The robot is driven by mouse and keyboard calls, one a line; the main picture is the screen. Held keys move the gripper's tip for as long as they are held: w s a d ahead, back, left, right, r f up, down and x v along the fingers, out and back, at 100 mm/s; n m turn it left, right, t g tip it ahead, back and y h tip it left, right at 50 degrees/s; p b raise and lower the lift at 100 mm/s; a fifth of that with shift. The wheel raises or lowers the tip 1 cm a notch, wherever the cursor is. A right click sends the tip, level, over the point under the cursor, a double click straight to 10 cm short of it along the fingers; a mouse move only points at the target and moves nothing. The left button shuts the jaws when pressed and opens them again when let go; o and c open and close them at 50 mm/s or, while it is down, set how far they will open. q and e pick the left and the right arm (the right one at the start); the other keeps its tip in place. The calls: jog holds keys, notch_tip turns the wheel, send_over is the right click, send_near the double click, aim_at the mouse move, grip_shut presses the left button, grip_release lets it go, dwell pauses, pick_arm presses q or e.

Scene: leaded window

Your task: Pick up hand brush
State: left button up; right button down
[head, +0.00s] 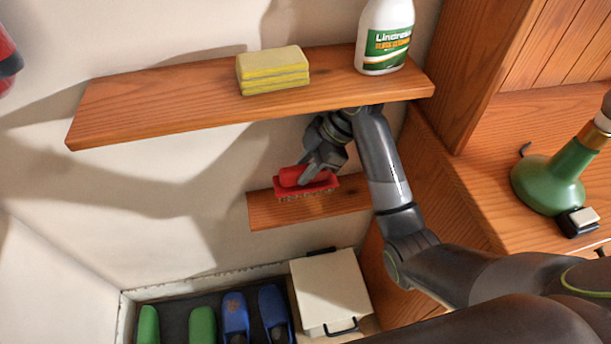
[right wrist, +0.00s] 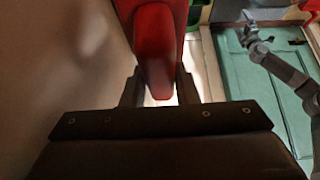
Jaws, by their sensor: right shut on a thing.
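The red hand brush (head: 320,187) is at the small lower wooden shelf (head: 265,211) in the head view, with its pale bristles facing down. I cannot tell whether the bristles touch the shelf. My right gripper (head: 308,178) reaches down from under the upper shelf and is shut on the brush. In the right wrist view the red brush (right wrist: 155,50) sits between the two dark fingers of the right gripper (right wrist: 160,88). The left gripper is not seen in the head view.
The upper shelf (head: 180,107) holds yellow sponges (head: 272,70) and a white spray bottle (head: 385,35) above my arm. Below stand a cream box (head: 330,287) and blue and green slippers (head: 236,315). A green lamp (head: 552,183) stands on the right counter.

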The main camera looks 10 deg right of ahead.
jog(key=shift+s+r+p, duration=0.1)
jog(key=shift+r+p, duration=0.4)
jog(key=shift+r, duration=0.4)
pick_arm(q)
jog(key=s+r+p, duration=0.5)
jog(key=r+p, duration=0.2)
jog(key=p, duration=0.3)
pick_arm(e)
jog(key=s, duration=1.9)
jog(key=shift+s+f, duration=0.15)
jog(key=shift+s, duration=0.15)
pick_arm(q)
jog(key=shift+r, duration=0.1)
pick_arm(e)
jog(key=c, duration=1.8)
grip_release()
jog(key=shift+c, duration=1)
